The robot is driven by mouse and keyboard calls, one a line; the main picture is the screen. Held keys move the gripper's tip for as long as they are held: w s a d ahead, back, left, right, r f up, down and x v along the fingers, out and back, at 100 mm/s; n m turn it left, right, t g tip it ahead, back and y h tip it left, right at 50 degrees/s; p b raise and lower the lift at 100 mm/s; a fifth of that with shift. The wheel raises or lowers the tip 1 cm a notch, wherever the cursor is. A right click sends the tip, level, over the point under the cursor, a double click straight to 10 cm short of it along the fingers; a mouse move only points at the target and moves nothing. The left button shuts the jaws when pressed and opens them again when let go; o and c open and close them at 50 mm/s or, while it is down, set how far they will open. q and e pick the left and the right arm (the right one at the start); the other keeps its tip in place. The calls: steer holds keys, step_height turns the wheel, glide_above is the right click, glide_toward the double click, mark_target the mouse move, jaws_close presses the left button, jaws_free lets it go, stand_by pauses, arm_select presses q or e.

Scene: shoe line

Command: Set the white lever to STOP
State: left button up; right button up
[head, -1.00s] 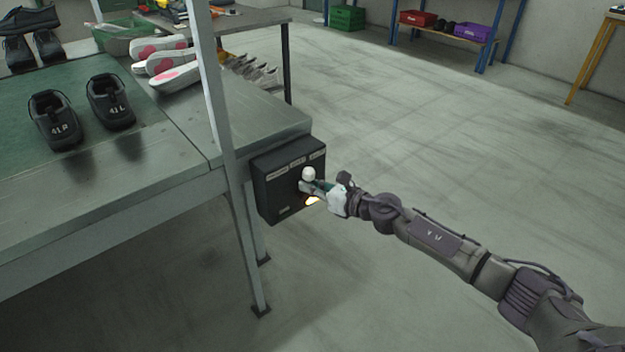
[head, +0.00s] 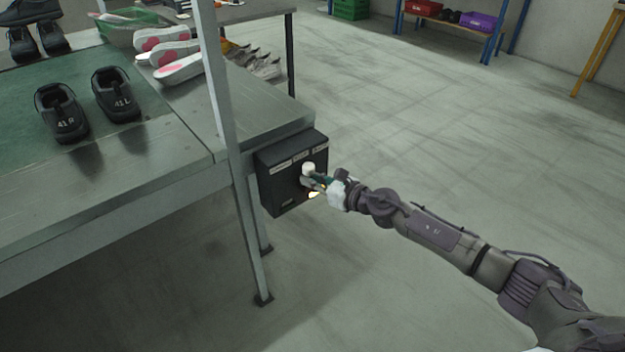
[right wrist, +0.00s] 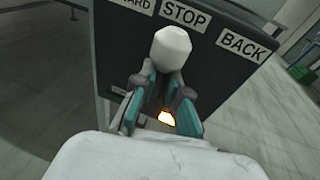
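The white lever (head: 308,169) has a pale rounded knob and stands out from the dark control box (head: 277,191) on the table's end. In the right wrist view the lever's knob (right wrist: 172,48) is just below the STOP label (right wrist: 185,14). The BACK label (right wrist: 243,45) is to its right, and a partly cut-off label ending in "ARD" is to its left. My right gripper (head: 317,181) has its fingertips closed in on either side of the lever, just below the knob. The fingers (right wrist: 163,82) hide the lever's stem. My left gripper is not in view.
A green-topped metal table (head: 120,175) with a pair of black shoes (head: 90,104) is at left. A metal post (head: 222,90) rises beside the box. An amber light (right wrist: 166,118) glows below the lever. The floor at right is clear.

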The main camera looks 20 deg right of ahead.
steer(key=o, duration=0.5)
steer(key=shift+w+r, duration=0.2)
steer(key=shift+r, duration=0.5)
steer(key=shift+s, duration=0.15)
steer(key=shift+s+f, duration=0.1)
steer(key=shift+f, duration=0.15)
steer(key=v, duration=1.2)
steer(key=shift+r, duration=0.1)
